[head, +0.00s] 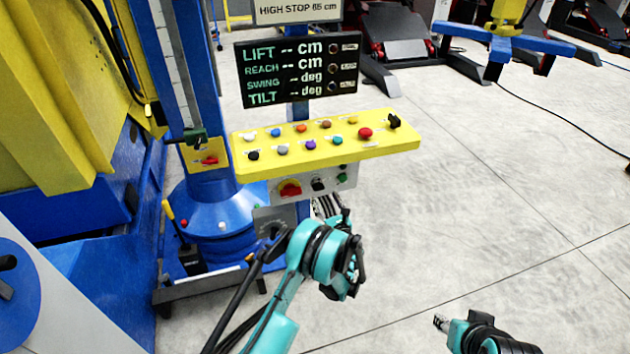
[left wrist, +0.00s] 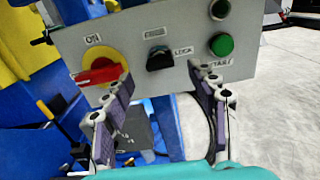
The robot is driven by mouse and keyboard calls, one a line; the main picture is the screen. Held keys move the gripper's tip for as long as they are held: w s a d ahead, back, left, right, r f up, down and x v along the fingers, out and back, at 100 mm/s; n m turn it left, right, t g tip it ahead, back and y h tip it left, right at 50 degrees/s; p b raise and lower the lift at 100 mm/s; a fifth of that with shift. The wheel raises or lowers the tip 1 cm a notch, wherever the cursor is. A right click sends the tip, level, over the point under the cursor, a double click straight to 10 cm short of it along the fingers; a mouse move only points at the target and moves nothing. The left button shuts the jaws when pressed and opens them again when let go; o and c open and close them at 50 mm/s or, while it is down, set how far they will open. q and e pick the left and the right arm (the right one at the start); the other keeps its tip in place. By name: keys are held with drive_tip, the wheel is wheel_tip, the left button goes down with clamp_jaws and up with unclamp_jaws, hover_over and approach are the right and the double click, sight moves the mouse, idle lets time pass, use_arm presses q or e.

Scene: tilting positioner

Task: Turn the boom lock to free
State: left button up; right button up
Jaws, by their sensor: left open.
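The boom lock appears to be the black selector knob (left wrist: 160,58) with a "LOCK" label at its right, on the grey panel (left wrist: 135,30). The same knob (head: 318,184) shows small in the head view, below the yellow console. My left gripper (left wrist: 157,70) is open and empty. Its fingers point at the panel, one on each side of the knob in the picture, and the knob looks ahead of them, apart. In the head view my left gripper (head: 338,210) is partly hidden by its wrist. My right gripper (head: 441,322) is low at right, far from the panel; its jaws are unclear.
A red switch on a yellow disc (left wrist: 98,70) sits left of the knob, close to the left finger. A green button (left wrist: 221,45) sits to its right. The yellow console (head: 385,148) with several buttons juts out above the panel. Open floor (head: 480,200) lies to the right.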

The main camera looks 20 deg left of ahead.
sight(320, 190)
use_arm(q)
drive_tip(key=b+x, duration=0.2)
drive_tip(key=x, duration=0.5)
drive_tip(key=shift+f, duration=0.15)
drive_tip(key=shift+w+a, duration=0.2)
drive_tip(key=c, duration=1.2)
